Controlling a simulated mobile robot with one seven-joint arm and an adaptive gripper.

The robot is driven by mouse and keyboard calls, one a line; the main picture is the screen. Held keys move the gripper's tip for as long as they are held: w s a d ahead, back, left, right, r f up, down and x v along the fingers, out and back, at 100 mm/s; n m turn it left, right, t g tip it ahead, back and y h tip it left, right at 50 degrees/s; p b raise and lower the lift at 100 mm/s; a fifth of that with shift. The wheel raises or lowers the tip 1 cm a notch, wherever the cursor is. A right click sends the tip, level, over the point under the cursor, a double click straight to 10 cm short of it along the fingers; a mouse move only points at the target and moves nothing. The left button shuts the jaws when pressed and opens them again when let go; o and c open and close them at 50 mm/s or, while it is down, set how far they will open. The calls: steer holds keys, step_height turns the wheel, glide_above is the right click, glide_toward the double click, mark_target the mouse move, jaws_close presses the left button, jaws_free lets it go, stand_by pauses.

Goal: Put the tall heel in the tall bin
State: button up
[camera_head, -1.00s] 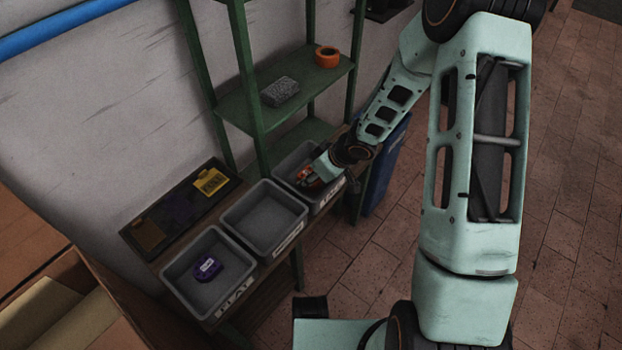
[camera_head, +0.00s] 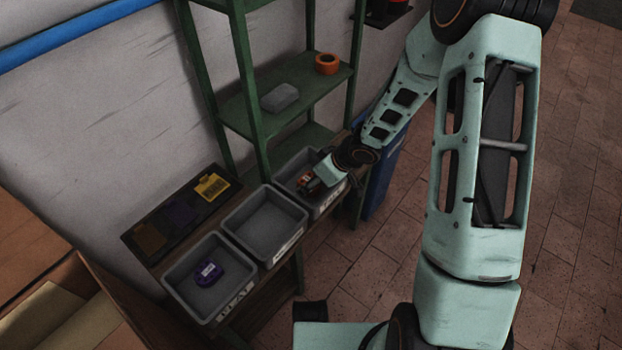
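Three grey bins stand in a row on a wooden bench. The far bin (camera_head: 284,168) has a label on its front that I cannot read clearly, partly behind my arm. My gripper (camera_head: 308,186) points down into this far bin. A small orange-red thing (camera_head: 304,180) shows at the fingertips, inside the bin's outline. It may be the tall heel, but I cannot tell whether it is gripped or lies loose. A purple heel (camera_head: 210,274) with a white label lies in the near bin (camera_head: 172,282), whose label seems to read FLAT. The middle bin (camera_head: 265,228) is empty.
A dark board (camera_head: 160,206) with yellow, purple and brown patches lies behind the bins. A green shelf (camera_head: 245,105) behind holds a grey block (camera_head: 280,97) and an orange tape roll (camera_head: 327,63). A blue container (camera_head: 384,185) stands right of the bench. Cardboard boxes (camera_head: 60,310) are at lower left.

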steer(key=p+v, duration=0.6)
steer(key=v, duration=0.4)
steer(key=shift+r, duration=0.15)
